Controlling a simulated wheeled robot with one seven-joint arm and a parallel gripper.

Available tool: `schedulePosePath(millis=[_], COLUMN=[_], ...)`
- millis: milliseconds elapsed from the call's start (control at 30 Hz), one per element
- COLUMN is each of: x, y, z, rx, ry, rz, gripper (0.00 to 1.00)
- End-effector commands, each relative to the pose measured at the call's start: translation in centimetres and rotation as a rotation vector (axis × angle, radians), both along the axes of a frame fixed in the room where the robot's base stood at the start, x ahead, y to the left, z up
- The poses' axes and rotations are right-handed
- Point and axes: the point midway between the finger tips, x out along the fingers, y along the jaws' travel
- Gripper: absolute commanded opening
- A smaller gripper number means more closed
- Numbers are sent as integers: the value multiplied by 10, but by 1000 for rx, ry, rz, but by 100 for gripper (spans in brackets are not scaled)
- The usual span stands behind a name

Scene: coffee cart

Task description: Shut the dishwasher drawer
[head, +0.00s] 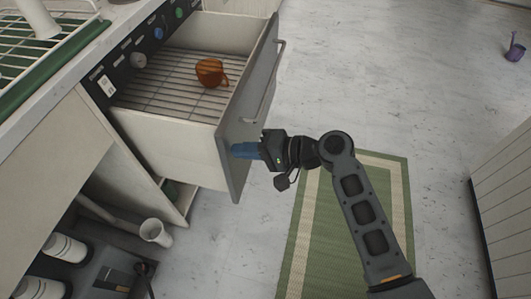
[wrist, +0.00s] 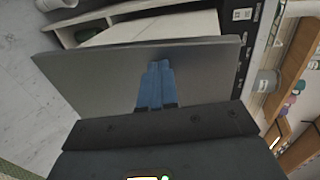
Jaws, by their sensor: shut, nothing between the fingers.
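The dishwasher drawer (head: 165,140) is pulled out from the counter front in the head view. Its wire rack holds an orange-brown cup (head: 210,72). The grey front panel (head: 247,112) has a bar handle (head: 273,85) on its outer face. My gripper (head: 236,151) is shut and empty, with its blue fingertips at the outer face of the panel, near the lower end and below the handle. In the wrist view the blue fingers (wrist: 156,70) lie together in front of the panel (wrist: 100,78). Whether they touch it I cannot tell.
A green and cream rug (head: 300,235) lies under my arm. A green drying rack (head: 45,60) stands on the counter. A purple object (head: 515,48) lies on the floor at far right.

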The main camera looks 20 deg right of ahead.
Motion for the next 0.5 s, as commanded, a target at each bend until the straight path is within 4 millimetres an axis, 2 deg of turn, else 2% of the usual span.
schedulePosePath(millis=[33,500], x=[8,73], y=[14,129], z=[0,-3], rx=[-1,-1], ry=[-3,-4], rz=[6,4], gripper=[0,0])
